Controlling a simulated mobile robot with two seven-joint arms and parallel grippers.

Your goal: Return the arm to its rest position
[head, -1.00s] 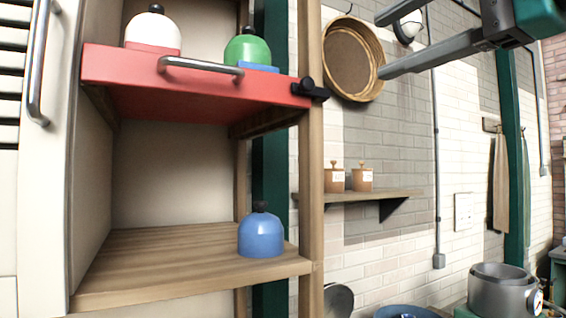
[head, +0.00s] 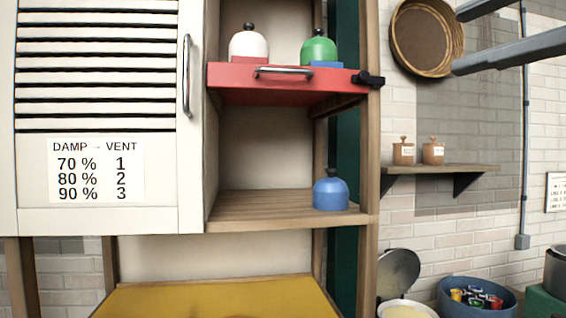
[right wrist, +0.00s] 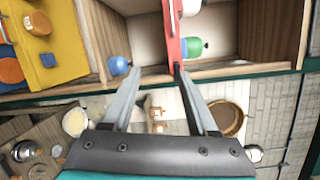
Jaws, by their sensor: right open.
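My right gripper (head: 458,40) shows at the top right of the head view as two grey fingers spread apart, with nothing between them. In the right wrist view its open fingers (right wrist: 160,95) point toward the shelf from a distance. The red drawer board (head: 285,90) with a metal handle carries a white domed bell (head: 249,44) and a green domed bell (head: 318,47). A blue domed bell (head: 330,192) stands upright on the wooden shelf (head: 262,205) below. My left gripper is not in view.
A louvred white cabinet door (head: 100,190) with a vent chart stands left of the shelf. A small wall shelf (head: 445,170) holds two jars. A round sieve (head: 427,38) hangs on the wall. A yellow surface (head: 215,300) and a blue bowl (head: 478,298) lie below.

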